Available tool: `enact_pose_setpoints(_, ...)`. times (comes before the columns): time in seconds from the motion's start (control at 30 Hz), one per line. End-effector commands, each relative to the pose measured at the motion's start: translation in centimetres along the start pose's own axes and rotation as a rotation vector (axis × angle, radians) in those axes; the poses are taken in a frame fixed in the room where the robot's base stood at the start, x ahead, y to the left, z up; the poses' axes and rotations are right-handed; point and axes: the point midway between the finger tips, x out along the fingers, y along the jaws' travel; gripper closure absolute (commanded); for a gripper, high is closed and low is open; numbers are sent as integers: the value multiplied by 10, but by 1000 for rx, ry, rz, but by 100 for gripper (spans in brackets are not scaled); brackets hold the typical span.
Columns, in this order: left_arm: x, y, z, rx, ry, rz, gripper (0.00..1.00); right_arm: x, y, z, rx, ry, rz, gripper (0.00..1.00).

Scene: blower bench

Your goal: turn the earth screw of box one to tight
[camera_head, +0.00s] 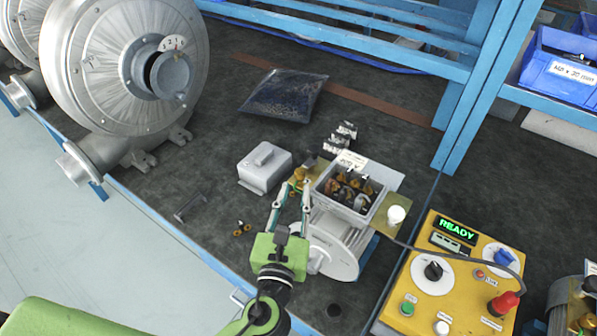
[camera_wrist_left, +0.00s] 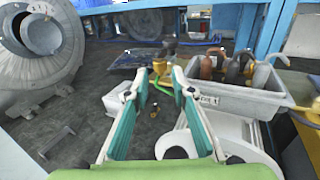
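Box one (camera_head: 374,205) is an open grey terminal box on top of a small motor (camera_head: 335,250), with several terminals and coloured lugs inside. In the left wrist view the box (camera_wrist_left: 240,97) is at the right, its label partly readable. A brass-coloured fitting (camera_head: 298,180) at the box's left side appears to be the earth screw. In the wrist view a brass part (camera_wrist_left: 160,66) with a green piece below it shows between the fingertips. My left gripper (camera_head: 293,190) is open, its fingers pointing at this fitting; contact cannot be told. My right gripper is not in view.
A grey cover (camera_head: 265,168), a bracket (camera_head: 190,207) and small brass parts (camera_head: 242,229) lie left of the motor. A yellow control panel (camera_head: 450,275) reading READY stands at the right. A large blower (camera_head: 125,65) is at left, a dark bag (camera_head: 285,95) behind.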

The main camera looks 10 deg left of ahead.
Motion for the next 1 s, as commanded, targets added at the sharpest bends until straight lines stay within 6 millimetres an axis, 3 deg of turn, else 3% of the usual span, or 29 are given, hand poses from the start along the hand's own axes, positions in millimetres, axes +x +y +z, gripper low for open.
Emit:
enact_pose_setpoints(0.1, 24, 0, 3, 0, -2, 1, 77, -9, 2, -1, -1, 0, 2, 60)
enact_pose_setpoints(0.3, 48, 0, 1, -1, 0, 1, 77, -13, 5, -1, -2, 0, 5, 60)
enact_pose_setpoints(0.7, 55, 0, -1, -2, 1, 0, 77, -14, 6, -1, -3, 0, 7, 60)
enact_pose_setpoints(0.8, 55, 0, -1, -2, 1, 1, 100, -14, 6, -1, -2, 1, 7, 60)
enact_pose_setpoints(1.0, 55, 0, 0, -1, 1, -1, 100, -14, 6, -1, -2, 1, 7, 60)
